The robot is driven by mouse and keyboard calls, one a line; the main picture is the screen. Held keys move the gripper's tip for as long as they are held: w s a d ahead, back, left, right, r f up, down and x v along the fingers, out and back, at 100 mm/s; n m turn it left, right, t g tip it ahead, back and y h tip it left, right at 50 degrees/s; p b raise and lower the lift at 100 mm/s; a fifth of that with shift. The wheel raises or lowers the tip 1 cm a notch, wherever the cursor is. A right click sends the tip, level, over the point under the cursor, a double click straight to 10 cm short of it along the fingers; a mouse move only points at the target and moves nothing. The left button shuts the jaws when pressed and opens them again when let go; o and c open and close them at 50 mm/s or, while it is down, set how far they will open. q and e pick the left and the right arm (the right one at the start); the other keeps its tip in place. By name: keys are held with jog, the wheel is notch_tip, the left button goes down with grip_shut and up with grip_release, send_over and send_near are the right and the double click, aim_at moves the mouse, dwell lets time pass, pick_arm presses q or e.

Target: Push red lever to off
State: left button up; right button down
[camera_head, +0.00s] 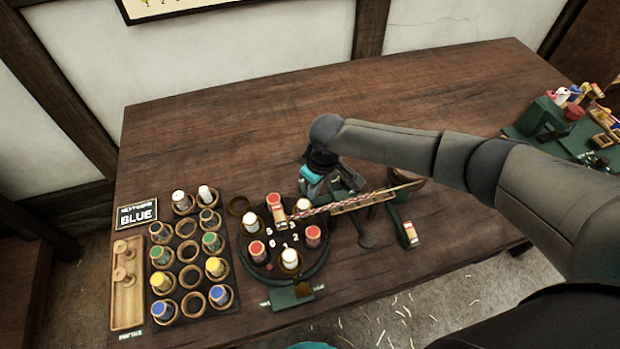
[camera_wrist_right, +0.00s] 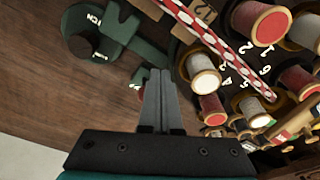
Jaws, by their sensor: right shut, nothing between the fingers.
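My right gripper (camera_head: 312,189) is over the table behind the round spool disc. In the right wrist view its fingers (camera_wrist_right: 160,75) are shut with nothing between them. A small red piece (camera_wrist_right: 142,96) shows just left of the fingers, beside a small green label. It may be the red lever, but the fingers hide part of it, so I cannot tell its setting or whether I touch it. A green bracket with a dark knob (camera_wrist_right: 82,46) stands beyond, to the left; in the head view the green bracket (camera_head: 347,178) is partly behind my gripper. My left gripper is not in view.
The round disc (camera_head: 262,270) holds several red and white spools. A red-and-white rope (camera_head: 335,207) runs from it to a wooden piece. A rack (camera_head: 190,308) of coloured spools and a "BLUE" sign (camera_head: 137,215) stand left. The table's back (camera_head: 240,130) is clear.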

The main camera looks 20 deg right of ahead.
jog(key=shift+f, duration=0.4)
jog(key=shift+w, duration=0.1)
jog(key=shift+w+b, duration=1.45)
jog(key=shift+w, duration=0.15)
jog(key=shift+s+p, duration=0.65)
jog(key=shift+p, duration=0.35)
notch_tip(320, 180, up, 8)
jog(key=p, duration=0.8)
